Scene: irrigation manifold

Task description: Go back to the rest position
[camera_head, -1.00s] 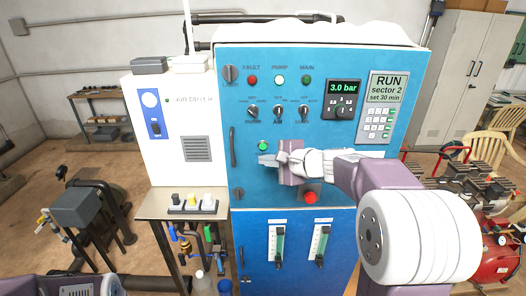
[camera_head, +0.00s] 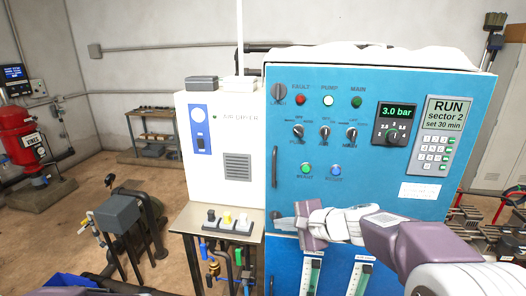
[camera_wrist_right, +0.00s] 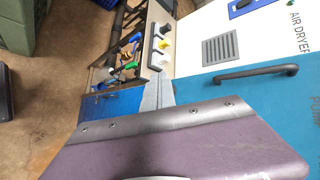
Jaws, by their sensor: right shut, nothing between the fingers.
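My right gripper (camera_head: 280,222) is in front of the lower part of the blue control cabinet (camera_head: 380,75), below the green start button (camera_head: 306,169) and the blue button (camera_head: 336,171). In the right wrist view its fingers (camera_wrist_right: 158,93) are together with nothing between them. That view shows the cabinet's dark door handle (camera_wrist_right: 256,73) to the right of the fingertips, apart from them. Only a bit of purple and white arm shows at the bottom left of the head view; no left gripper can be seen.
The white air dryer (camera_head: 228,130) stands left of the cabinet. A small metal table (camera_head: 190,222) in front of it bears several switches (camera_head: 227,219). Open floor lies between.

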